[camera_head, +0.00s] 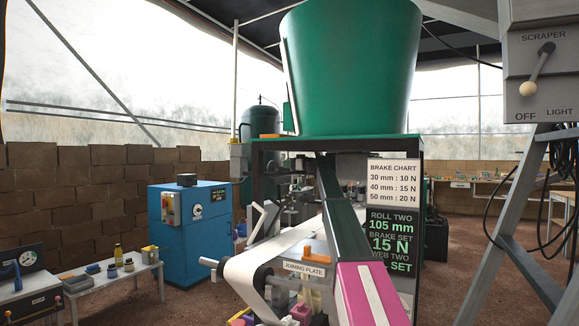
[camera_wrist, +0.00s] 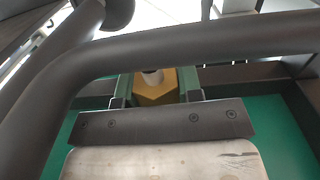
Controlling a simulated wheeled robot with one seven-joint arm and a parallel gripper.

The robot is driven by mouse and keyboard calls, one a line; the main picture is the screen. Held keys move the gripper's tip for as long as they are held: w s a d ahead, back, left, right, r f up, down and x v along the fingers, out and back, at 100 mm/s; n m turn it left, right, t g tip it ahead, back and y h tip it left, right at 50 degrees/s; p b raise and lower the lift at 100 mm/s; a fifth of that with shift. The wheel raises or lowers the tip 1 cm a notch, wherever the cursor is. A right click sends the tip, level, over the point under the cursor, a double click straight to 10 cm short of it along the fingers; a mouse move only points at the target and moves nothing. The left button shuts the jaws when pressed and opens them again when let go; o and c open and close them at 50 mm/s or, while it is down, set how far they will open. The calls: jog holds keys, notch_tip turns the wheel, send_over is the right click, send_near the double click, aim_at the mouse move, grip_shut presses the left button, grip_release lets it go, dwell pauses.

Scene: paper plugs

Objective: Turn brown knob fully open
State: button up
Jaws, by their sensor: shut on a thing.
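In the wrist view a mustard-brown, angular knob (camera_wrist: 155,92) with a short pale stem at its middle shows beyond the dark bolted bar. My gripper (camera_wrist: 156,99) has its two fingers at the left and right of this knob and is shut on it. Part of the knob is hidden behind the bar and a thick dark tube. How far the knob is turned cannot be told. In the head view I cannot make out my gripper or this knob clearly.
A thick dark tube (camera_wrist: 200,45) curves across the wrist view close to the gripper. In the head view a large green tub (camera_head: 350,65) stands over the machine, with a paper web (camera_head: 262,265) below it. A blue cabinet (camera_head: 190,235) stands at left.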

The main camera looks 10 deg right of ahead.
dwell(0.4)
jog(key=o, duration=0.9)
jog(key=shift+o, duration=0.2)
jog(key=shift+s+m+t+h, duration=0.1)
jog(key=shift+m+t+h, duration=0.5)
jog(key=shift+t, duration=0.1)
jog(key=m+t+h, duration=0.3)
jog(key=h, duration=0.1)
jog(key=shift+d, duration=0.1)
jog(key=shift+w+d+m+t+h, duration=0.1)
jog(key=shift+m+t+h, duration=0.35)
jog(key=shift+m+h, duration=0.45)
jog(key=shift+w+d+m+t+h, duration=0.15)
jog(key=shift+m+t+h, duration=0.35)
jog(key=shift+h, duration=0.6)
jog(key=shift+w+d+m+t+h, duration=0.1)
jog(key=shift+m+t+h, duration=0.25)
jog(key=shift+m+h, duration=0.55)
jog(key=shift+d+m+h, duration=0.1)
jog(key=shift+m+h, duration=0.6)
jog(key=shift+h, duration=0.7)
